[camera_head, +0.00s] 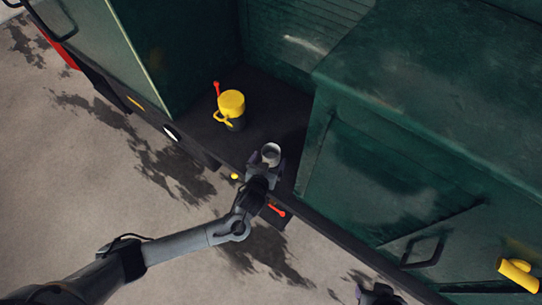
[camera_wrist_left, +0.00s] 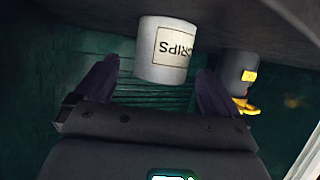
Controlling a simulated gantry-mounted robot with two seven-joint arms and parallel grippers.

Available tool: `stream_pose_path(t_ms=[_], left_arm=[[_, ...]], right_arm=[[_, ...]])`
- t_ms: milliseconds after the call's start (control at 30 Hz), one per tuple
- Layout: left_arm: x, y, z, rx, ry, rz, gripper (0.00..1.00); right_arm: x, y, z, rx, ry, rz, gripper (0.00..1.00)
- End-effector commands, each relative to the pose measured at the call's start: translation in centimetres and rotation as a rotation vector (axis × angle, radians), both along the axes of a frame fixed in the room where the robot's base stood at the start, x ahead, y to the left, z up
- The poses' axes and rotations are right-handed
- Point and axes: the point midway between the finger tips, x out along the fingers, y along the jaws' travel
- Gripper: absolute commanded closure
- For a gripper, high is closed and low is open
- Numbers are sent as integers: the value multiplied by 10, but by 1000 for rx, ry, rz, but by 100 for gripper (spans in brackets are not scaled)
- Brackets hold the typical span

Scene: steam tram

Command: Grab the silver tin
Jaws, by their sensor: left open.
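The silver tin (camera_head: 271,152) stands on the dark ledge of the tram, close to its outer edge. In the left wrist view the tin (camera_wrist_left: 163,50) looks pale grey and has a label reading "GRIPS", seen upside down. My left gripper (camera_head: 267,163) is at the tin, on its near side. In the left wrist view its two fingers are spread, and the tin shows between and just beyond the fingertips (camera_wrist_left: 158,78). I cannot tell whether either finger touches it. Part of my right gripper (camera_head: 378,292) shows at the bottom edge; its fingers are not clear.
A dark container with a yellow top and handle (camera_head: 231,104) stands further back on the ledge (camera_head: 262,97), left of the tin. Green tram walls rise on both sides; the right one (camera_head: 370,165) is close. A red-handled lever (camera_head: 277,210) sits below the ledge edge.

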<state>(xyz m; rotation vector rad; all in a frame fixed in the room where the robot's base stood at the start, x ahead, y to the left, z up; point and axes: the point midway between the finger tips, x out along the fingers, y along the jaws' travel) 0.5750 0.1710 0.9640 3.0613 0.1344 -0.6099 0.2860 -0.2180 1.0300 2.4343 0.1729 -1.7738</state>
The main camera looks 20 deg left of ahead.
Motion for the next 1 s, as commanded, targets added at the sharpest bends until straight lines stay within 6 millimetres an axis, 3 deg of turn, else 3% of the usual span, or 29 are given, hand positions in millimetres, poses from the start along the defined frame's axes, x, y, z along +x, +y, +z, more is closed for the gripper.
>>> stream_pose_path(t_ms=[300, 667, 1000], left_arm=[[36, 5, -12, 1, -2, 0, 3], [41, 6, -15, 0, 0, -1, 3], [41, 6, -15, 0, 0, 0, 55]], right_arm=[[0, 1, 2, 5, -1, -3, 57], [0, 1, 2, 3, -1, -1, 57], [0, -1, 1, -6, -1, 4, 57]])
